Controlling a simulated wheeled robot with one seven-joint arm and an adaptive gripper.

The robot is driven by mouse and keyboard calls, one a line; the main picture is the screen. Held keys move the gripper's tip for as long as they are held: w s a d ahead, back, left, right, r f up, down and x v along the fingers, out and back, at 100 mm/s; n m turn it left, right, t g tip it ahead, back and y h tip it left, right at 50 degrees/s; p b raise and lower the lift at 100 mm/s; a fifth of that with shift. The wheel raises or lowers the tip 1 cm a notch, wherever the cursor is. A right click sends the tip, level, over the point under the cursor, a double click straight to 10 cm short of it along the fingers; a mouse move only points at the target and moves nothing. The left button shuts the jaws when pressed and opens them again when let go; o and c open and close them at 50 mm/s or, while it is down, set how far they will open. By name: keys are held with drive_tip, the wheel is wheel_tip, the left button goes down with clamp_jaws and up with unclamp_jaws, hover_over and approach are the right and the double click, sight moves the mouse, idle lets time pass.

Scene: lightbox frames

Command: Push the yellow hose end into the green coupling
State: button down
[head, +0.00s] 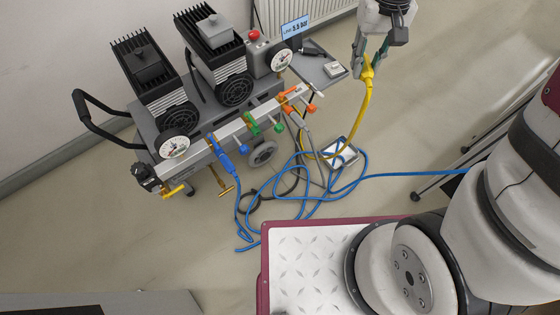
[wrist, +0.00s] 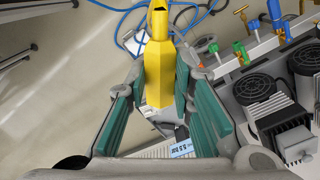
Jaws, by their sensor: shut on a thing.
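My gripper (head: 368,62) is shut on the yellow hose end (head: 368,74), up in the air at the top right of the head view. In the wrist view the yellow hose end (wrist: 160,75) stands between the green-padded fingers of my gripper (wrist: 160,95). Its yellow hose (head: 364,118) hangs down and curves toward the floor. The green coupling (head: 251,123) sits on the compressor's metal rail, well left of and below my gripper in the head view. It also shows in the wrist view (wrist: 240,52), to the right of the hose end and apart from it.
The compressor (head: 215,100) carries a blue coupling (head: 221,146) with a blue hose, and an orange coupling (head: 290,95). Blue hose loops (head: 300,185) lie on the floor. A small shelf (head: 318,72) is at the compressor's right end. Air between gripper and rail looks clear.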

drive_tip(key=s+a+f+n+b, duration=0.1)
drive_tip(key=a+f+b, duration=0.3)
drive_tip(key=f, duration=0.7)
drive_tip(key=a+f+n+b, duration=0.3)
drive_tip(key=a+f, duration=0.5)
drive_tip(key=f, duration=0.4)
drive_tip(key=s+a+f+n+b, duration=0.1)
drive_tip(key=a+f+b, duration=0.3)
drive_tip(key=f, duration=0.7)
drive_tip(key=a+n, duration=0.1)
drive_tip(key=a, duration=0.1)
drive_tip(key=shift+s+a+f+n+b, duration=0.3)
drive_tip(key=shift+s+a+n+b, duration=0.05)
drive_tip(key=shift+n+b, duration=0.05)
drive_tip(key=shift+w, duration=0.1)
drive_tip(key=shift+w+a+p, duration=0.25)
drive_tip(key=shift+w+a, duration=0.55)
drive_tip(key=shift+w, duration=0.35)
drive_tip(key=shift+w+a+p, duration=0.25)
drive_tip(key=shift+w+a, duration=0.55)
drive_tip(key=shift+w, duration=0.35)
drive_tip(key=shift+w+a, duration=0.35)
drive_tip(key=shift+w, duration=0.15)
